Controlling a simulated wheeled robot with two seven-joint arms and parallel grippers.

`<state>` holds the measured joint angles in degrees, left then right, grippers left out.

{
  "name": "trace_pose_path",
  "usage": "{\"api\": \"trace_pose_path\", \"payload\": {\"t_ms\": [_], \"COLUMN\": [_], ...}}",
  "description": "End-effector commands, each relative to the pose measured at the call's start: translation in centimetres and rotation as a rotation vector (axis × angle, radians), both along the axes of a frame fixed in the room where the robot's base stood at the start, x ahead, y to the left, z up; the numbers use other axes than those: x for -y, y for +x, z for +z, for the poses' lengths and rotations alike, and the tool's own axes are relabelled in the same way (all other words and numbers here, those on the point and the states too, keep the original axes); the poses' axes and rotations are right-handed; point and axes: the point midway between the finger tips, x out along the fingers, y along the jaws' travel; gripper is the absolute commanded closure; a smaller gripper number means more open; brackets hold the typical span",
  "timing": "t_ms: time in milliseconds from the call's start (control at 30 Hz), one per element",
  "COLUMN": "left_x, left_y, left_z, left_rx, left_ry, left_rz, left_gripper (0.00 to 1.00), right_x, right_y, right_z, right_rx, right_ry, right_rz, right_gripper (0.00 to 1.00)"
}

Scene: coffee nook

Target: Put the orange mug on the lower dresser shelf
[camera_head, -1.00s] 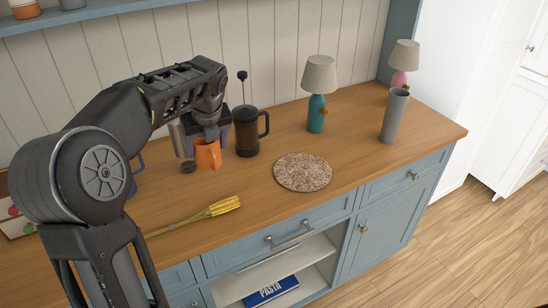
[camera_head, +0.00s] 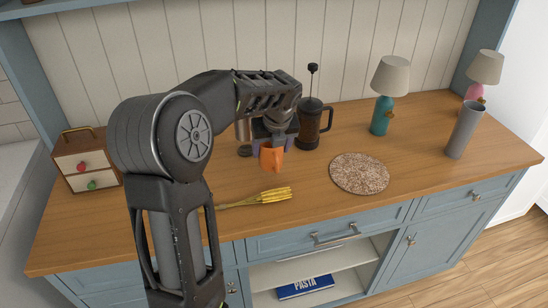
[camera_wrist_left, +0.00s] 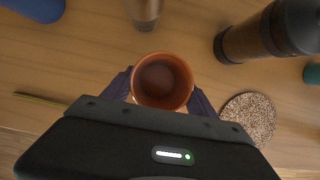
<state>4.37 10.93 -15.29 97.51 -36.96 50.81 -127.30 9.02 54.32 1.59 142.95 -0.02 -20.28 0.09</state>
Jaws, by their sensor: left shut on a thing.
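The orange mug (camera_head: 271,158) is in my left gripper (camera_head: 271,146) above the wooden counter, in front of the French press. In the left wrist view, the mug (camera_wrist_left: 162,82) is seen from above, upright, between the two dark fingers of the left gripper (camera_wrist_left: 161,92), which are shut on it. The dresser's open shelf compartment is below the counter in the head view; its lower shelf (camera_head: 343,287) holds a blue pasta box (camera_head: 305,287). My right gripper is not in view.
A French press (camera_head: 311,127), teal lamp (camera_head: 386,97), grey cylinder (camera_head: 464,131) and round speckled mat (camera_head: 360,174) stand or lie on the counter. A yellow whisk-like utensil (camera_head: 268,196) lies near the front. A small drawer box (camera_head: 86,163) is at left.

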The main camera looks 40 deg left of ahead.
Motion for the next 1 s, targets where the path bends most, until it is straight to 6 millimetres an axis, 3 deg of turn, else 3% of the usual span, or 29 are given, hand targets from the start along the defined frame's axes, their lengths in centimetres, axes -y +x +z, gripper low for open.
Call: {"api": "trace_pose_path", "payload": {"t_ms": [267, 567, 933, 967, 1000], "left_x": [0.0, 0.0, 0.0, 0.0, 0.0], "left_y": [0.0, 0.0, 0.0, 0.0, 0.0], "left_z": [-0.1, -3.5, -4.0, -4.0, -3.9], "left_rx": [0.001, 0.000, 0.002, 0.001, 0.001], "left_ry": [0.000, 0.000, 0.000, -0.001, -0.001], "left_rz": [0.000, -0.001, -0.001, 0.000, 0.000], "left_gripper": [0.87, 0.87, 0.87, 0.32, 0.28], "right_x": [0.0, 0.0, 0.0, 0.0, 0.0], "right_y": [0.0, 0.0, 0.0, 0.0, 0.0], "right_z": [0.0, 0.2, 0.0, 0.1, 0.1], "right_rx": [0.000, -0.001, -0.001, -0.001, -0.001], "right_ry": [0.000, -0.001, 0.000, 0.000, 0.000], "right_rz": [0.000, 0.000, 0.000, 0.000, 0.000], "right_gripper": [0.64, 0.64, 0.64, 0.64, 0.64]}}
